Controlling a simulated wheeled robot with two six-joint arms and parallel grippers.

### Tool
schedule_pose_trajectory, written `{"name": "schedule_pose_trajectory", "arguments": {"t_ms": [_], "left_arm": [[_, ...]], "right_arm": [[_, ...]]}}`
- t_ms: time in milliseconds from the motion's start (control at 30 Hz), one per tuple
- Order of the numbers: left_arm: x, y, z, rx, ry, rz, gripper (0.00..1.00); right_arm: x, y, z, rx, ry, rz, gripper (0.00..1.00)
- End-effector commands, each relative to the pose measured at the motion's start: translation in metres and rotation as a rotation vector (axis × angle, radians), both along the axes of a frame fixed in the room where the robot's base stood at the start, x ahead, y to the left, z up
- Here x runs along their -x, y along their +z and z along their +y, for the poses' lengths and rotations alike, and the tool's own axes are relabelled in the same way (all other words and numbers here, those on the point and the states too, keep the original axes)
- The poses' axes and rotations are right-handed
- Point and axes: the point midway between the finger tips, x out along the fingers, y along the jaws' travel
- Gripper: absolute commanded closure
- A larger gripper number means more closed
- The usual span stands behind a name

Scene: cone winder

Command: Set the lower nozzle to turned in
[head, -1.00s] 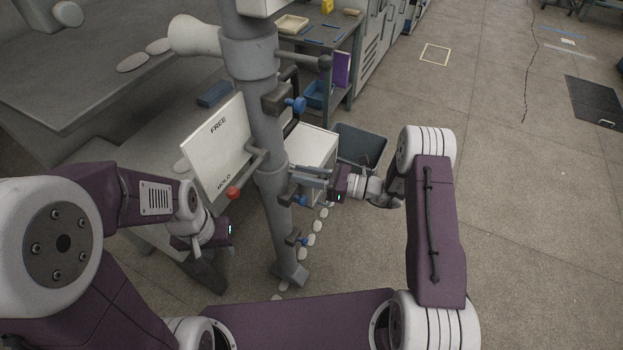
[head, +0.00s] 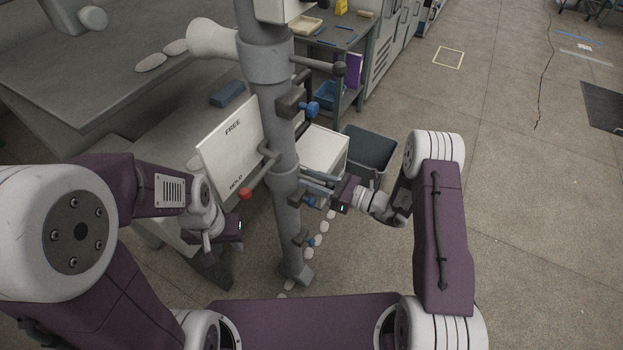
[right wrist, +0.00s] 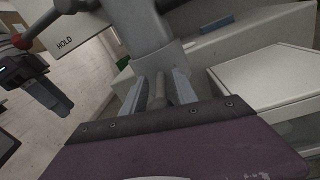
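A grey post (head: 271,110) carries dark blocks with blue knobs that look like the nozzles. The top blue knob (head: 309,109) points right. Another blue knob (head: 309,201) shows just under my right gripper, partly covered. My right gripper (head: 304,182) is beside the post's collar, fingers pointing left. In the right wrist view its fingers (right wrist: 159,93) are apart, with a grey rod-like part between them; I cannot tell whether they touch it. My left gripper (head: 207,243) hangs left of the post, its fingers unclear.
A white FREE/HOLD panel (head: 228,150) with a red-knobbed lever (head: 244,193) stands left of the post. A dark bin (head: 370,150) and a white box (head: 322,148) are behind it. Several pale oval pieces (head: 318,240) lie on the floor. Open floor is at right.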

Motion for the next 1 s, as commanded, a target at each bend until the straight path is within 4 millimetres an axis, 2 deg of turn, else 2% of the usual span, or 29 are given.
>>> {"name": "schedule_pose_trajectory", "arguments": {"t_ms": [267, 367, 700, 833, 1000], "left_arm": [[0.0, -0.001, 0.0, 0.0, 0.0, 0.0, 0.66], [0.0, -0.003, 0.0, 0.0, 0.0, 0.0, 0.66], [0.0, -0.01, 0.0, 0.0, 0.0, 0.0, 0.66], [0.0, -0.012, 0.0, 0.0, 0.0, 0.0, 0.66], [0.0, -0.012, 0.0, 0.0, 0.0, 0.0, 0.66]], "right_arm": [[0.0, -0.001, -0.002, 0.0, -0.002, 0.0, 0.66], [0.004, -0.001, -0.012, 0.0, -0.005, 0.001, 0.66], [0.032, -0.001, -0.064, 0.0, -0.005, 0.0, 0.66], [0.039, -0.001, -0.075, 0.0, -0.004, 0.0, 0.66], [0.042, 0.0, -0.08, 0.0, -0.001, 0.0, 0.66]]}}
